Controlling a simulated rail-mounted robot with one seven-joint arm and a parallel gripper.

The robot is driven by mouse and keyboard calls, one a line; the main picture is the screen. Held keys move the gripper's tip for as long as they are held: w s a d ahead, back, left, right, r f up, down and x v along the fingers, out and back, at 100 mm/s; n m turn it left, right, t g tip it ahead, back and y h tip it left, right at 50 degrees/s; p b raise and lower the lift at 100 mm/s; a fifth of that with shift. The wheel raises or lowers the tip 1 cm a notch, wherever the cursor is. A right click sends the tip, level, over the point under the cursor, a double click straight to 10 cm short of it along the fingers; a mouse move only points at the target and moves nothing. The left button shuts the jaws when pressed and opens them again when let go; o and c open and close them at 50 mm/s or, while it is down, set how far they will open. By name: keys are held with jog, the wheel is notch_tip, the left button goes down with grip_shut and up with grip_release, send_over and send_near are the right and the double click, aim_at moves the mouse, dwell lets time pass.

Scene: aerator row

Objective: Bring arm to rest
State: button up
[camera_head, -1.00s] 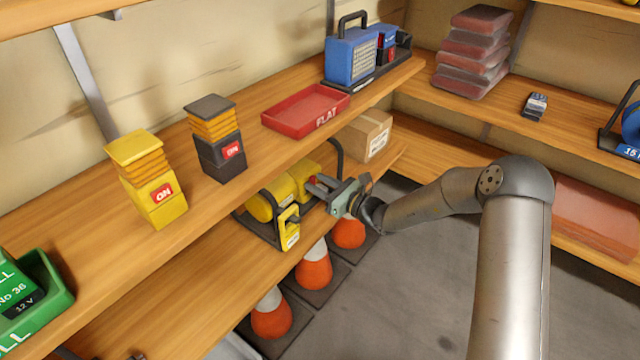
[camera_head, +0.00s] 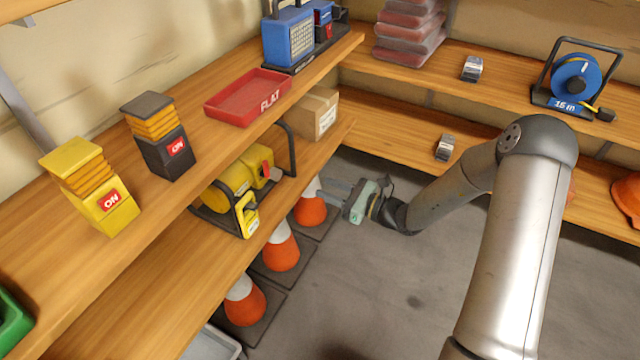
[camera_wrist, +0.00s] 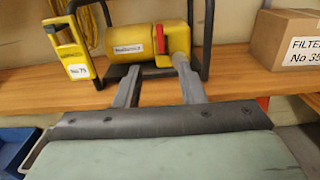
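My gripper (camera_head: 330,191) is off the front edge of the lower left shelf, over the floor side, with its fingers pointing at the shelf. In the wrist view its two fingers (camera_wrist: 156,68) stand apart with nothing between them. A yellow machine (camera_head: 232,183) in a black tube frame sits on that shelf, apart from the fingers. In the wrist view the yellow machine (camera_wrist: 120,42) shows a red lever (camera_wrist: 160,38) and a tag reading No 79. My arm reaches in from the lower right of the head view.
A cardboard box (camera_head: 313,112) is on the lower shelf. Above are a red FLAT tray (camera_head: 222,108) and yellow (camera_head: 93,190) and black (camera_head: 160,140) ON units. The grey floor (camera_head: 400,285) is open.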

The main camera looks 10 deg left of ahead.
jog(key=shift+r, duration=0.1)
dwell(0.4)
jog(key=s+r+n+g+h+p, duration=0.5)
jog(key=s+r+n+g+p, duration=0.35)
jog(key=s+r+n, duration=0.55)
jog(key=s+d+r+n+t+h+p, duration=0.2)
jog(key=s+d+r+n+h+p, duration=0.6)
jog(key=d, duration=1)
jog(key=s+r+h, duration=0.3)
jog(key=s+r, duration=0.3)
jog(key=s, duration=0.1)
jog(key=shift+r+n+h+p, duration=0.2)
jog(key=shift+n+h+p, duration=0.1)
jog(key=shift+n, duration=0.1)
